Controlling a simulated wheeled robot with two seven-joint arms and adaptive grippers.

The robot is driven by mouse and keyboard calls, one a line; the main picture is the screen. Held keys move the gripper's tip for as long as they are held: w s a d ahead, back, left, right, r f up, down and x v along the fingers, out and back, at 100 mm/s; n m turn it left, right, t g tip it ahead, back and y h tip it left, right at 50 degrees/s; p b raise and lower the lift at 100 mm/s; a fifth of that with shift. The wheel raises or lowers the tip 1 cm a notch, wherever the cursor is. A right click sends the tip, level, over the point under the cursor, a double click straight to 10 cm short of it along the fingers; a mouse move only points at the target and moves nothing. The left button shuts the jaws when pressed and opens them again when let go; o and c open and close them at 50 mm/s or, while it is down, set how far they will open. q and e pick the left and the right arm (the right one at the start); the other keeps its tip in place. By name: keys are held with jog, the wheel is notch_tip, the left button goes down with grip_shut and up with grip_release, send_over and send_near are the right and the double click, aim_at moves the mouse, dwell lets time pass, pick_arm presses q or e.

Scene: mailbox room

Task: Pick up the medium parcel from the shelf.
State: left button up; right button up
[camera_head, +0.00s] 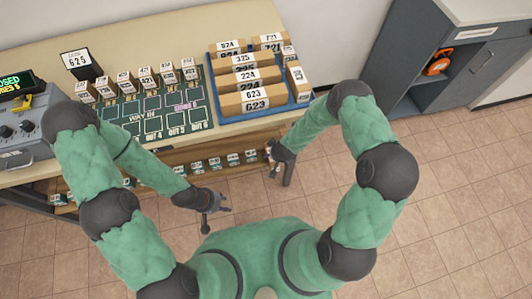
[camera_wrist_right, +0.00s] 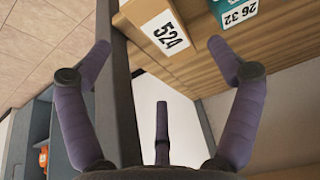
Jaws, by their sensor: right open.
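On the wooden shelf (camera_head: 160,172) under the table, a brown cardboard parcel with a white label 524 (camera_wrist_right: 165,30) lies in the right wrist view. I cannot tell for sure that it is the medium one. My right gripper (camera_wrist_right: 160,50) is open and empty, its fingers spread below and apart from the parcel. In the head view the right gripper (camera_head: 273,157) is at the right end of the shelf, and the parcel is hard to make out there. My left gripper (camera_head: 219,208) has its fingers spread and is empty, in front of the shelf.
A teal box (camera_wrist_right: 236,10) sits beside the parcel. A dark table leg (camera_wrist_right: 118,100) stands close to my right gripper. On the table (camera_head: 150,35) are a blue tray (camera_head: 214,85) of labelled parcels and a dark sorting mat (camera_head: 150,122). A grey cabinet (camera_head: 395,50) stands right; the tiled floor is clear.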

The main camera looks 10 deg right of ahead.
jog(key=b+x, duration=0.1)
jog(key=x, duration=0.3)
jog(key=shift+f, duration=0.2)
jog(key=b+x, duration=0.1)
jog(key=x, duration=0.1)
jog(key=b+x, duration=0.2)
jog(key=x, duration=0.1)
jog(key=shift+w, duration=0.25)
jog(key=shift+r, duration=0.1)
jog(key=c, duration=1.5)
